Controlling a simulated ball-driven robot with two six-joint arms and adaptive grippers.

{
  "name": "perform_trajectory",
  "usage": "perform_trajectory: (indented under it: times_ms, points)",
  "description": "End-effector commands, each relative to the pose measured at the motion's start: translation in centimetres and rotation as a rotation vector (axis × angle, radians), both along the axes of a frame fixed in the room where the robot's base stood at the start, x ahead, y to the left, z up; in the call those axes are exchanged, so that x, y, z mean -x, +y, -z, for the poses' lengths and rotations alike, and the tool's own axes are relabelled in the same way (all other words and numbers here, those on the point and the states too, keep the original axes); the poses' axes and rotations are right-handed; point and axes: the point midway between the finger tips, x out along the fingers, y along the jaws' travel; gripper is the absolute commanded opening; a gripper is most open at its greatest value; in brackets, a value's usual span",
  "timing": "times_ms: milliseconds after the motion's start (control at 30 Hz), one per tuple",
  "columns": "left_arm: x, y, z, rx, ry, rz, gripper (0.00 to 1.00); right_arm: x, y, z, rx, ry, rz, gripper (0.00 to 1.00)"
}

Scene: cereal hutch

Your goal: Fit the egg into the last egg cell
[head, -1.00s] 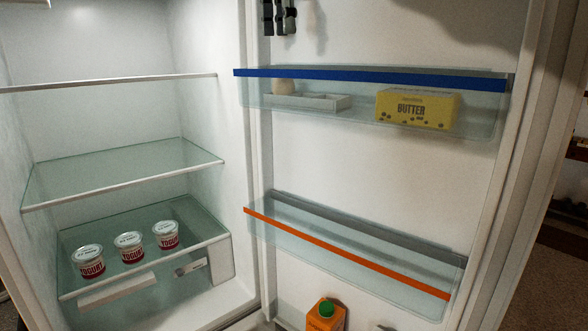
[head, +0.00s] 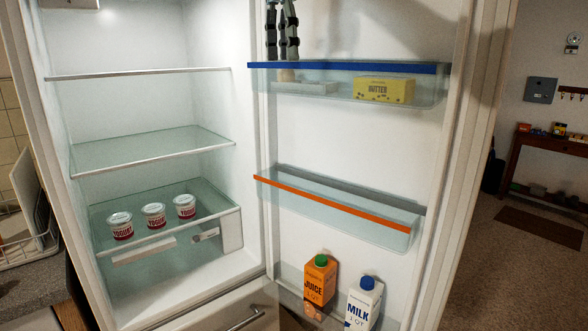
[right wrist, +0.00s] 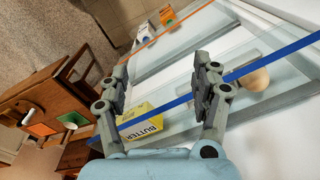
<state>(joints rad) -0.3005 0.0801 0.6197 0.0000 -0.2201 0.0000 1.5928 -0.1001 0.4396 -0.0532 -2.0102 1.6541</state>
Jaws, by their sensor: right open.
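A pale brown egg (head: 286,75) stands at the left end of a whitish egg tray (head: 312,88) in the upper door bin. Both show through the clear front, and I cannot make out the cells. My right gripper (head: 281,54) is open and empty, fingers pointing down, just above the blue rail near the egg. In the right wrist view, the egg (right wrist: 254,80) is outside the open right gripper (right wrist: 163,76), beyond its right finger. The tray (right wrist: 240,104) is partly hidden by that finger. My left gripper is not in view.
The blue rail (head: 350,68) edges the upper bin. A yellow butter box (head: 384,90) stands right of the tray. Below are an empty orange-railed bin (head: 340,207), a juice carton (head: 319,278) and a milk carton (head: 363,302). Several yogurt cups (head: 153,215) sit on a fridge shelf.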

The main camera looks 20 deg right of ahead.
Motion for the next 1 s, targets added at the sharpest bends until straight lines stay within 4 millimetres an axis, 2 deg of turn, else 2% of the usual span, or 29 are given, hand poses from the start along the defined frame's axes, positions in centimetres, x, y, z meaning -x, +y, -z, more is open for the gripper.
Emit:
perform_trajectory:
  times_ms: [33, 467, 1000]
  points:
    - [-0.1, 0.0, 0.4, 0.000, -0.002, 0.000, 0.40, -0.1, 0.0, 1.5, 0.000, 0.003, 0.000, 0.65]
    - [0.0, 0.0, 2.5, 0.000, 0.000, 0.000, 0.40, 0.1, 0.1, 11.0, -0.003, 0.007, 0.000, 0.65]
    - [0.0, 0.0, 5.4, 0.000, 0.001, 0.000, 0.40, 2.3, 0.1, 22.6, -0.007, 0.003, 0.013, 0.65]
